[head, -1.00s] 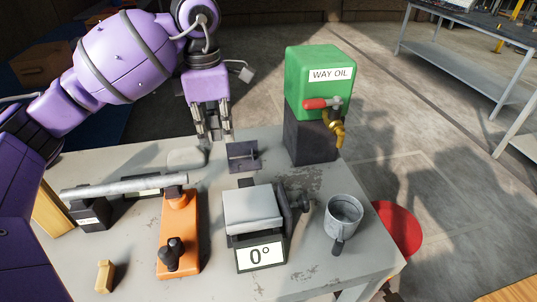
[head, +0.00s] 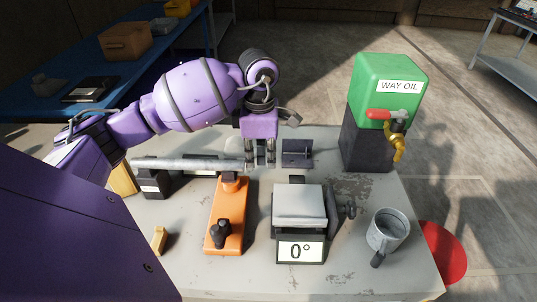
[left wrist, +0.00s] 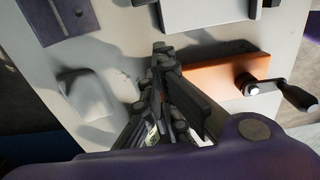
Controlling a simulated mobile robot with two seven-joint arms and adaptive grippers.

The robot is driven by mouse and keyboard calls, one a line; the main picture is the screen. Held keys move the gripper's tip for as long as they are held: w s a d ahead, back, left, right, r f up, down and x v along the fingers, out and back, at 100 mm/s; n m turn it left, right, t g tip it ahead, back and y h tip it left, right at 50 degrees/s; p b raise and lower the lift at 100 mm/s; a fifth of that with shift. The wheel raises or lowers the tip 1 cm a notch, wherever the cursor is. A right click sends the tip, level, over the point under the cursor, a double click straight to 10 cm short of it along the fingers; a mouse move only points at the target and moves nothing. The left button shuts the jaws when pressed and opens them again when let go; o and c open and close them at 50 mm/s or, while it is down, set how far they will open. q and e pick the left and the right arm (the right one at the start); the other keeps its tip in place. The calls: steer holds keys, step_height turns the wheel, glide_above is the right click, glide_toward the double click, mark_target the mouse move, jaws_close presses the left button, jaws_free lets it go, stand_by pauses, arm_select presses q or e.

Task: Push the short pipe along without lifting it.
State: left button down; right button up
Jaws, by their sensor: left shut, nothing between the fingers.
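The short pipe (head: 190,163) is a pale grey metal tube lying level from left to right in the head view. Its left part rests over a black block (head: 153,187) with a white label, and its right end is above the back of the orange clamp stand (head: 229,215). My left gripper (head: 260,165) points down just right of the pipe's right end, shut and empty. I cannot tell whether it touches the pipe. In the left wrist view the closed fingers (left wrist: 160,50) show beside the orange stand (left wrist: 225,75); the pipe is not clear there. My right gripper is not in view.
A grey block with a 0° sign (head: 299,210) stands right of the orange stand. A dark plate (head: 297,153) lies behind it.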

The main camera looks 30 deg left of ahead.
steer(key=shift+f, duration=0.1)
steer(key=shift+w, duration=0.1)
arm_select(q)
steer(key=s+a, duration=0.1)
steer(key=a, duration=0.1)
steer(key=shift+s+a, duration=0.4)
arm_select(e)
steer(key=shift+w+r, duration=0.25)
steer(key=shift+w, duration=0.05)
arm_select(q)
steer(key=shift+w+d+f, duration=0.1)
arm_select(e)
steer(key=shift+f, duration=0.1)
